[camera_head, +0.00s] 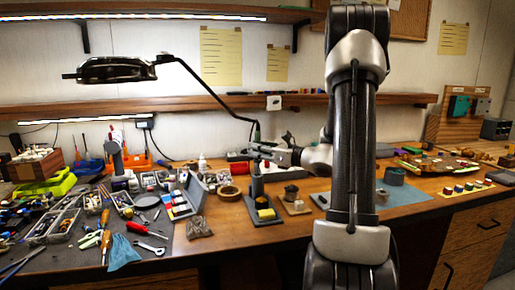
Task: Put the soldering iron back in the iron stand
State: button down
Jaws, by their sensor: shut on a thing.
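My gripper (264,151) reaches in from the right, above the middle of the bench. It is shut on a slim dark upright thing, which appears to be the soldering iron (257,132); its handle shows above the fingers. The iron stand (257,187) is a dark upright holder on a flat base with a yellow sponge, almost straight below the gripper. The iron's lower end is small and partly hidden by the fingers. I cannot tell whether it is inside the holder or just above it.
A black lamp (117,69) on a thin arm hangs at upper left, its arm running down behind my gripper. Left of the stand are a round wooden dish (229,192) and an open case (186,198). Small blocks (294,203) stand close on the right. Tools crowd the left mat.

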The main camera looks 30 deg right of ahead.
aim_at(258, 160)
jog(key=shift+f, duration=2.3)
jog(key=c, duration=1.3)
grip_release()
jog(key=shift+o, duration=0.7)
jog(key=o, duration=0.3)
jog(key=s+d+r, duration=0.2)
jog(key=s+d, duration=0.1)
jog(key=s, duration=0.3)
jog(key=shift+d, duration=0.2)
